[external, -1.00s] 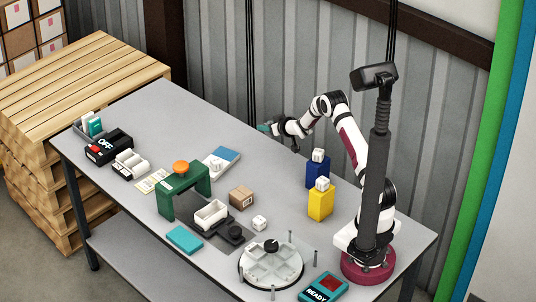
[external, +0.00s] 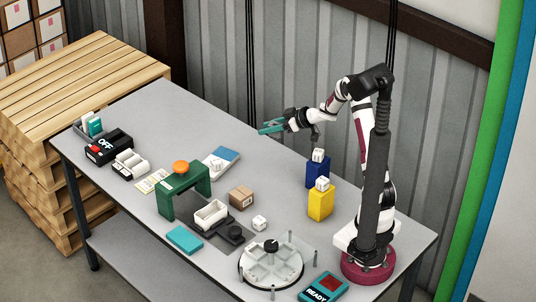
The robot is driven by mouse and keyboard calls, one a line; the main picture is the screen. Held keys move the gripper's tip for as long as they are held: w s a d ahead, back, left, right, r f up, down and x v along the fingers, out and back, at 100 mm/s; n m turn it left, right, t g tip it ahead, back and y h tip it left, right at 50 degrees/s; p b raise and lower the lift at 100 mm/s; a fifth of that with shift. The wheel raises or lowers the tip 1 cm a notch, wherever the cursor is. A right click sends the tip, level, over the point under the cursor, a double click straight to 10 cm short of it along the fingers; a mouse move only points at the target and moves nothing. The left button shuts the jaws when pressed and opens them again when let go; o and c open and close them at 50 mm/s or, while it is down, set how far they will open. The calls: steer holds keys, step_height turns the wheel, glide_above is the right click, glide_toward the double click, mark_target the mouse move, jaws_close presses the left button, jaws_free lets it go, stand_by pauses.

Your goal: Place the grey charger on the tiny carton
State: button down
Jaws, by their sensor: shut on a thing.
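The small brown carton (external: 241,197) sits on the table, right of the green arch and beside the white open tray. My gripper (external: 271,127) is raised above the back of the table, up and to the right of the carton and well apart from it. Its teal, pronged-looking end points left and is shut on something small. The held thing is too small to make out, so I cannot tell whether it is the grey charger. I cannot pick out a grey charger elsewhere on the table.
A green arch (external: 184,187) with an orange knob stands left of the carton. A blue block (external: 318,174) and a yellow block (external: 321,204) bear white cubes. A loose white cube (external: 260,223) and a round fixture (external: 271,268) lie in front. The back table strip is clear.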

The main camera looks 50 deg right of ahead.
steer(key=s+a+n+g+y, duration=0.3)
steer(key=s+a+n+y, duration=0.1)
steer(key=s+a, duration=0.4)
glide_above(233, 192)
steer(key=f, duration=0.5)
steer(key=shift+s+d+f, duration=0.2)
steer(key=shift+d+f, duration=0.05)
steer(key=shift+f, duration=0.15)
steer(key=f, duration=0.4)
steer(key=shift+w+a, duration=0.1)
steer(key=shift+a, duration=0.15)
steer(key=shift+f, duration=0.2)
steer(key=shift+c, duration=2.4)
jaws_free()
steer(key=shift+f, duration=0.15)
